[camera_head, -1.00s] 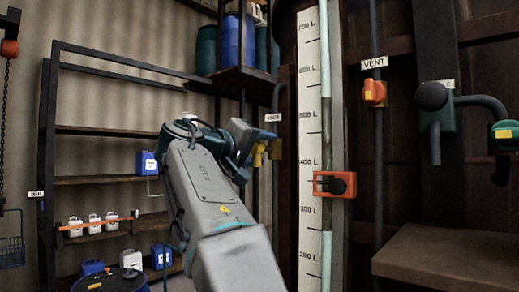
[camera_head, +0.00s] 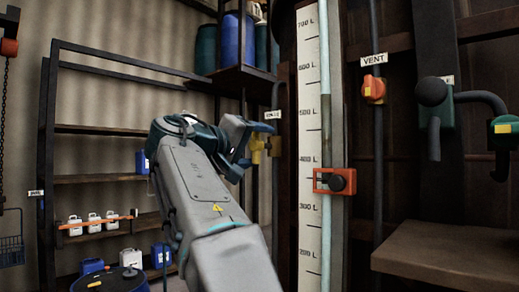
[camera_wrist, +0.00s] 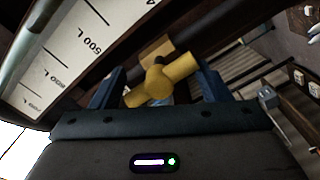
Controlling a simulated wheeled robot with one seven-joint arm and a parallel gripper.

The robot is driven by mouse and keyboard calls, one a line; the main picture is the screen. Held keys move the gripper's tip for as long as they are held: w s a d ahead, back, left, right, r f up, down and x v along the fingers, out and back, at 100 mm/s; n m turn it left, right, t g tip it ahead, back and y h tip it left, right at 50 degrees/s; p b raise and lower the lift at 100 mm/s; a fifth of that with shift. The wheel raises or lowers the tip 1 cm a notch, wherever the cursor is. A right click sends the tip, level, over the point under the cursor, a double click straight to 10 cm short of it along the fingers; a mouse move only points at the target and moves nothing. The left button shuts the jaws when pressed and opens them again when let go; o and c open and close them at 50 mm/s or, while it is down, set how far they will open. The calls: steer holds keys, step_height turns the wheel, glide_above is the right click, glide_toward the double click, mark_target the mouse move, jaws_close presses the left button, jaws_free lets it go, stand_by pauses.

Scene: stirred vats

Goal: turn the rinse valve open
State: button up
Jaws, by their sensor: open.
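The rinse valve is a yellow valve on a dark vertical pipe in the head view (camera_head: 257,147), just left of the level scale. A small label above it is too blurred to read. The wrist view shows its yellow T-shaped handle (camera_wrist: 158,84), its bar slanting from lower left to upper right. My gripper (camera_head: 249,146) is open at the valve. In the wrist view my gripper (camera_wrist: 160,75) has one dark finger on each side of the handle. The bar's ends lie close to the fingers; I cannot tell whether they touch.
The white level scale (camera_head: 310,120) stands right of the valve, with an orange clamp (camera_head: 335,181) on its tube. An orange vent valve (camera_head: 373,89) and a green valve (camera_head: 503,131) are farther right. Shelving (camera_head: 100,179) with jugs stands at the left.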

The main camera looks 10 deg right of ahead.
steer(key=b+v, duration=0.2)
steer(key=v, duration=1)
steer(key=shift+a, duration=0.2)
